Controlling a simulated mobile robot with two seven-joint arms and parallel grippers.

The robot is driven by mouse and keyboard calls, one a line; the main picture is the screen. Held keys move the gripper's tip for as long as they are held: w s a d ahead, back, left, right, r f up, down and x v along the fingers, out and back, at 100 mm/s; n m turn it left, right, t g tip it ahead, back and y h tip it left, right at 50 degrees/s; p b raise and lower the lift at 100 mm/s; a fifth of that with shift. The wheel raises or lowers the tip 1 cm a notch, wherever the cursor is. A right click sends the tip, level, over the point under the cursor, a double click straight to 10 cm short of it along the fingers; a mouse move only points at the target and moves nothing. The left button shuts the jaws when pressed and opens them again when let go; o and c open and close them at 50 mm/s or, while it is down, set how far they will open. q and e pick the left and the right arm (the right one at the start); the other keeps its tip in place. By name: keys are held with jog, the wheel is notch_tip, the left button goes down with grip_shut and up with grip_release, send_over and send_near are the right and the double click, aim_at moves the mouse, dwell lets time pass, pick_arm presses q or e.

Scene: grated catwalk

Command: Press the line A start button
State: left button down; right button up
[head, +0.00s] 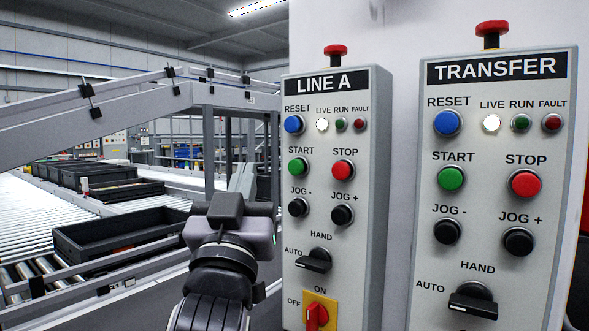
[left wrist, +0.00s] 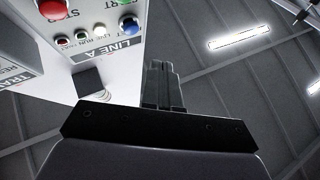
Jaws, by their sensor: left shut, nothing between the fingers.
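The LINE A panel (head: 340,220) is a grey box in the middle of the head view. Its green START button (head: 298,166) is at the upper left, below the blue RESET button (head: 294,124) and left of the red STOP button (head: 344,171). My right gripper is not in view.
A similar TRANSFER panel (head: 492,200) with its own START button (head: 450,178) stands to the right. LINE A also carries JOG buttons, a black selector (head: 314,261) and a red emergency stop (head: 336,50). Conveyors with dark crates (head: 120,232) lie at left.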

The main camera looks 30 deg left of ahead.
pick_arm(q)
jog(key=b, duration=0.2)
send_near(292, 162)
jog(key=w+a+r, duration=0.1)
jog(key=a+r, duration=0.1)
jog(key=w+a+r, duration=0.1)
jog(key=r, duration=0.1)
jog(key=shift+w+r, duration=0.1)
jog(key=shift+w, duration=0.25)
dwell(0.4)
jog(key=shift+w, duration=0.1)
dwell(1.0)
jog(key=shift+w, duration=0.3)
jog(key=shift+w+d, duration=0.15)
jog(key=shift+w, duration=0.65)
dwell(0.8)
dwell(0.4)
jog(key=shift+s, duration=1.2)
jog(key=shift+s, duration=0.1)
